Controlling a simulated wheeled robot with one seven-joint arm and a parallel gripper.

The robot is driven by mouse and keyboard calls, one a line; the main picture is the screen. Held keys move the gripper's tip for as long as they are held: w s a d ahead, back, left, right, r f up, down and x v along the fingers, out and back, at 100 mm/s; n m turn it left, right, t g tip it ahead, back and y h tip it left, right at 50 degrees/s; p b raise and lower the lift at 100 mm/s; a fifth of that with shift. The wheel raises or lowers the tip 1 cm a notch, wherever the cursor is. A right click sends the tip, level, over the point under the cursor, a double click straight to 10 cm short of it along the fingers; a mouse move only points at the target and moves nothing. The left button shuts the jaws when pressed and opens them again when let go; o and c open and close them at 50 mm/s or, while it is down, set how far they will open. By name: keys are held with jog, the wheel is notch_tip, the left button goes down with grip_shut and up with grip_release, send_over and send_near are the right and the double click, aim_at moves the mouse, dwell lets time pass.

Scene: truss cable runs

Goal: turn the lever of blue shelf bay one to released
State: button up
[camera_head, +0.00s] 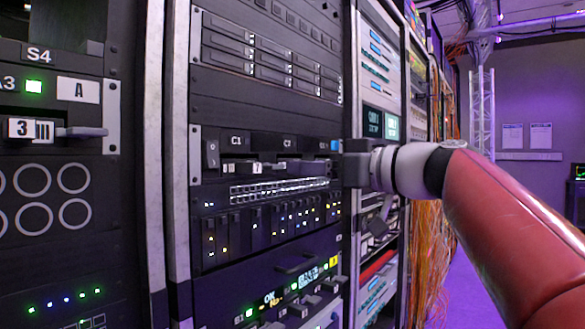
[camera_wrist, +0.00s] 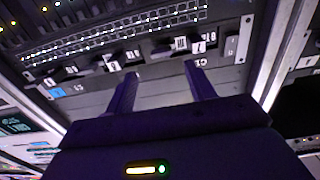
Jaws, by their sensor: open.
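The blue-tagged shelf (camera_head: 212,152) is a dark panel in the middle rack, with bay labels C1 and C2 readable and a blue tag (camera_head: 335,145) at its right end. Below C1 is a dark lever (camera_head: 270,167) with white number plates beside it; its handle appears to lie sideways. In the wrist view the panel is upside down, with the bay one lever (camera_wrist: 166,52) by the C1 label. My gripper (camera_wrist: 160,72) is open and empty, its fingertips just short of the panel near that lever. In the head view my gripper (camera_head: 350,164) covers the shelf's right end.
Two more bay levers (camera_wrist: 107,62) sit along the same panel in the wrist view. A switch with rows of ports (camera_head: 278,188) is just beneath. Another rack labelled S4 (camera_head: 38,54) stands at the left with its own lever (camera_head: 82,132). Loose orange cables (camera_head: 430,250) hang at right.

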aim_at(279, 167)
jog(key=p+x, duration=0.1)
jog(key=x, duration=0.6)
jog(key=shift+a+p, duration=0.1)
jog(key=shift+p, duration=0.3)
jog(key=shift+s, duration=0.1)
jog(key=shift+c, duration=0.4)
jog(key=c, duration=0.9)
